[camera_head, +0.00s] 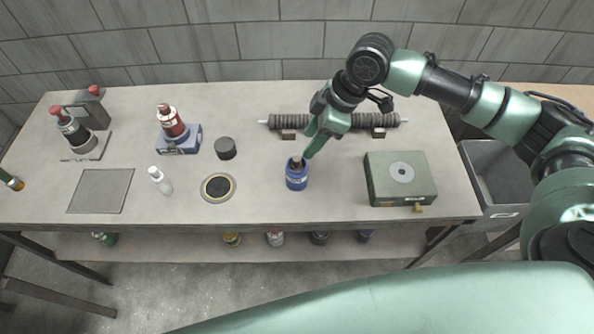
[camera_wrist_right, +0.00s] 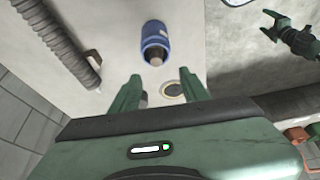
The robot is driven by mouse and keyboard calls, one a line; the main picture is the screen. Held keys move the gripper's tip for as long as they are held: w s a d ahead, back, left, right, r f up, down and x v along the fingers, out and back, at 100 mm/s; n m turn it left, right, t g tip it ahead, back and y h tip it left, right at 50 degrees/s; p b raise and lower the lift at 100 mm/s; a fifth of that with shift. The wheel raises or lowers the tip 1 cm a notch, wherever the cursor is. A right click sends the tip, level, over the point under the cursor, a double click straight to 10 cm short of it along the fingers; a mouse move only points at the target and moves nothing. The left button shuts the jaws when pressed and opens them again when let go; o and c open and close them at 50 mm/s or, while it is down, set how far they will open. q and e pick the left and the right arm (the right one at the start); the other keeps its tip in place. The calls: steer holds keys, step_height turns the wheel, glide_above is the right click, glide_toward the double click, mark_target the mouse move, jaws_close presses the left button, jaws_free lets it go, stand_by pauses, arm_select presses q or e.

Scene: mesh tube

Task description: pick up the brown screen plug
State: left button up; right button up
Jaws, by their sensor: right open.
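The brown screen plug (camera_head: 297,160) sits at the top of a small blue cup (camera_head: 297,178) on the table. In the right wrist view the brown plug (camera_wrist_right: 155,60) shows at the near end of the blue cup (camera_wrist_right: 155,35). My right gripper (camera_head: 310,152) is over the cup, pointing down, partly hiding the plug's surroundings. In its wrist view the two green fingers (camera_wrist_right: 163,82) are apart with nothing between them, and the plug lies beyond their tips. A green and black gripper-like part (camera_wrist_right: 290,38), perhaps my left gripper, shows past the table edge; its jaws are unclear.
A ribbed dark roller (camera_head: 335,121) lies behind the cup. A green box (camera_head: 385,190) stands to its right, and a ringed disc (camera_head: 218,188) and white bottle (camera_head: 160,180) to its left. A black cylinder (camera_head: 225,149) and a red bottle (camera_head: 170,122) stand farther back left.

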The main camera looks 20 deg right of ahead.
mark_target(297, 158)
steer(key=x, duration=0.2)
steer(key=p+x, duration=0.1)
steer(key=x, duration=0.1)
steer(key=p+x, duration=0.1)
steer(key=x, duration=0.1)
steer(key=shift+w+d+f, duration=0.1)
steer(key=shift+w+f, duration=0.3)
steer(key=shift+f, duration=0.35)
jaws_close()
stand_by(0.8)
